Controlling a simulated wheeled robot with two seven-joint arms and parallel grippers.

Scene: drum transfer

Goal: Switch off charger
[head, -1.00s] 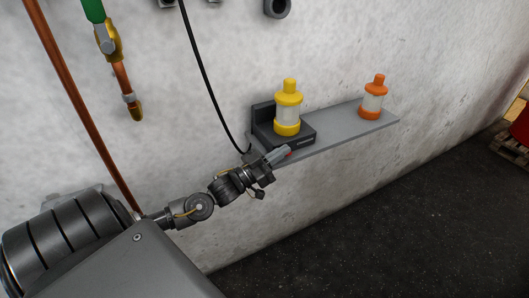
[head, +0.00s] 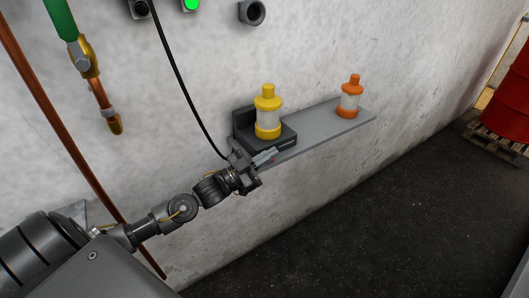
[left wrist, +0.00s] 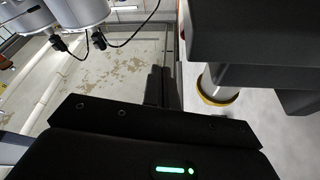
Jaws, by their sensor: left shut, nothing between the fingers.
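The charger's switch is not clear in the head view. In the left wrist view, a yellow-ringed part (left wrist: 214,96) shows beside dark blocks, and a green light bar (left wrist: 175,170) glows on a black body at the bottom; I cannot tell whether that body is mine. My right gripper is not in view.
A black cable (head: 184,85) hangs left of the charger. A lit green button (head: 191,4) is above.

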